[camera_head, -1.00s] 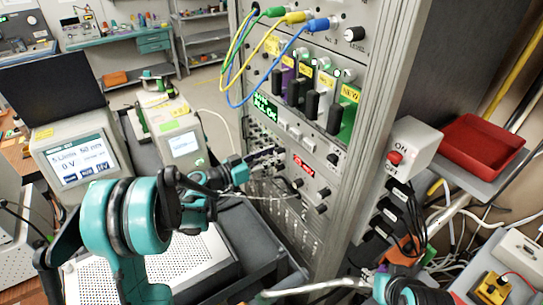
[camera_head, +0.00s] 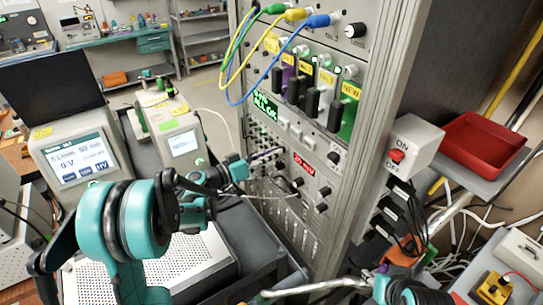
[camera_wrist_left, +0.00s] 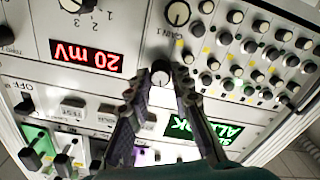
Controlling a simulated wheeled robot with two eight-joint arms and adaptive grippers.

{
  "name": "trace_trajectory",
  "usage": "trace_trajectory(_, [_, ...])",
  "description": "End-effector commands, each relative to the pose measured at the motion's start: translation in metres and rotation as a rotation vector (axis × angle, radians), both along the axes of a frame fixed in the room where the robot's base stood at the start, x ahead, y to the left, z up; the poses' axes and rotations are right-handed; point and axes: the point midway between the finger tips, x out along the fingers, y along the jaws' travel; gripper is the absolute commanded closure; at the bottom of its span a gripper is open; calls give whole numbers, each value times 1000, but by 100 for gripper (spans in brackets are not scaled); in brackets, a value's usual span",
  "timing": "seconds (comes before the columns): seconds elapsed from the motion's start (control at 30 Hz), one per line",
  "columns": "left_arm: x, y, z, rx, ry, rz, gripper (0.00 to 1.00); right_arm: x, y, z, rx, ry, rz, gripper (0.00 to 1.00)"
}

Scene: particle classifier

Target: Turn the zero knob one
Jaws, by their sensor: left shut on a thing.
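The zero knob (camera_wrist_left: 160,73) is a small round dark knob with a pale face on the upside-down panel in the left wrist view. It sits between the two dark fingertips of my left gripper (camera_wrist_left: 161,82), which is shut on it. In the head view my left gripper (camera_head: 278,153) reaches the rack panel from the left, and its fingers hide the knob. A red display (camera_head: 303,163) beside it reads 20 mV; it also shows upside down in the left wrist view (camera_wrist_left: 87,57). Part of my right arm shows at the bottom of the head view; its finger state is unclear.
Several small knobs (camera_wrist_left: 253,47) crowd the panel right of the fingers in the wrist view. Larger knobs (camera_wrist_left: 177,13) and switches are close by. Coloured cables (camera_head: 236,62) hang higher on the rack. A red tray (camera_head: 484,143) stands to the right.

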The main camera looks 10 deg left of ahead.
Motion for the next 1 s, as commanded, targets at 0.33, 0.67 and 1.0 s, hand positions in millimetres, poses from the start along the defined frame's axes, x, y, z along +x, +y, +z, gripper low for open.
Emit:
trace_trajectory(0.33, [0, 0, -1, -233, 231, 1, 100, 0, 0, -9, 0, 0, 0, 60])
trace_trajectory(0.67, [0, 0, 0, -456, 452, 1, 100, 0, 0, -14, 0, 0, 0, 60])
trace_trajectory(1.0, [0, 0, 0, -684, 678, 1, 100, 0, 0, -19, 0, 0, 0, 60])
